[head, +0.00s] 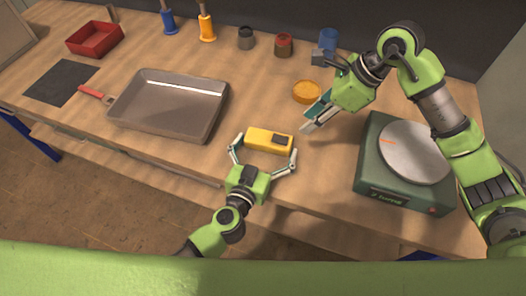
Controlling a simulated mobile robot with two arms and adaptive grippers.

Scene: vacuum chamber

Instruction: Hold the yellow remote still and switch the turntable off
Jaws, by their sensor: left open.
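The yellow remote (262,136) lies on the table near its front edge, with a dark panel at its right end. My left gripper (267,145) is open, its fingers spread on either side of the remote's ends. I cannot tell whether they touch it. The turntable (370,165) is a dark green box at the right, with a round grey plate (415,152) on top bearing an orange mark. A small red spot shows low on its front.
A grey metal pan (165,133) with a red handle lies left of the remote. An orange round dish (307,91) is beside my right gripper. A dark mat (62,82), red tray (95,39) and several cups and upright tools stand further back.

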